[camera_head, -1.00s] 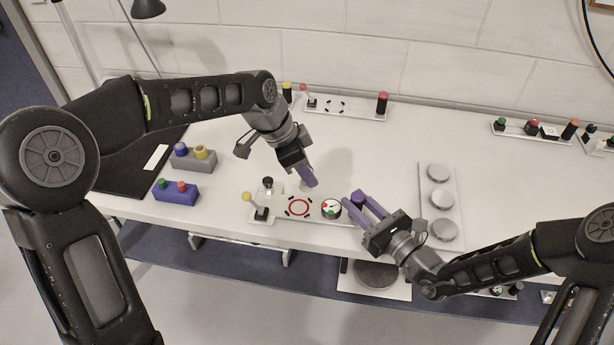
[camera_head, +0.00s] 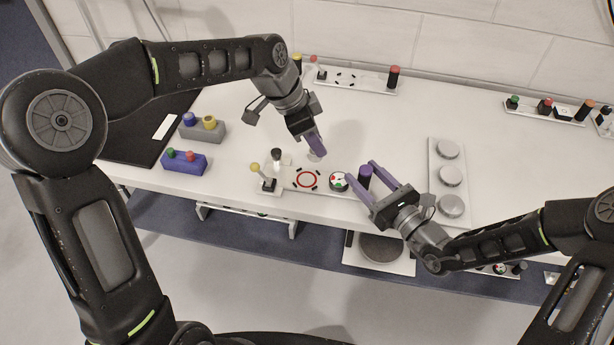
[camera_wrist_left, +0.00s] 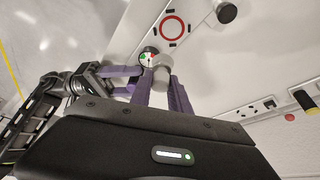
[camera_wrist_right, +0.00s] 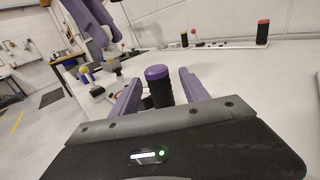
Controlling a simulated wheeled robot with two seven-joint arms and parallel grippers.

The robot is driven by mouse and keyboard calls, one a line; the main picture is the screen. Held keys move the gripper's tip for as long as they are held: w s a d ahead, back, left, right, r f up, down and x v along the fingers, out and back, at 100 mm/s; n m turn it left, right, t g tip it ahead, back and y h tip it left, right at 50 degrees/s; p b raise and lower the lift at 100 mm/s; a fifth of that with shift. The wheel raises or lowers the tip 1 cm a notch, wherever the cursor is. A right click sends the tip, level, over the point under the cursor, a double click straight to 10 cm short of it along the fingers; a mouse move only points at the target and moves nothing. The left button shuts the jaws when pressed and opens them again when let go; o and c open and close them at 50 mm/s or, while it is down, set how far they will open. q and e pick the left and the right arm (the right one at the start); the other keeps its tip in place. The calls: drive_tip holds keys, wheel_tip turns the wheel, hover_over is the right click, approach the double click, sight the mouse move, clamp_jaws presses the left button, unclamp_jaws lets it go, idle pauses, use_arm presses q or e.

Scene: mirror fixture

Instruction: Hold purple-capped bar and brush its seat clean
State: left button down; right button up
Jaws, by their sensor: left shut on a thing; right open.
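The purple-capped bar (camera_head: 365,174) is black and stands upright at the right end of the near fixture plate (camera_head: 287,187). In the right wrist view the bar (camera_wrist_right: 158,92) rises between the two purple fingers, with a gap on each side. My right gripper (camera_head: 360,170) is open around it. My left gripper (camera_head: 315,150) is shut on a pale grey cylindrical tool (camera_wrist_left: 162,65), held to the left of the bar, above and behind the plate. The tool's lower end and the bar's seat are not clearly visible.
The near plate also carries a red ring (camera_head: 307,179), a dial (camera_head: 339,181) and knobs at its left end. A plate of grey discs (camera_head: 450,175) lies to the right. Button blocks (camera_head: 184,162) sit left. The table behind the grippers is mostly clear.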

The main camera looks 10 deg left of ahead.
drive_tip(key=v, duration=1.2)
drive_tip(key=shift+d, duration=0.1)
idle(0.4)
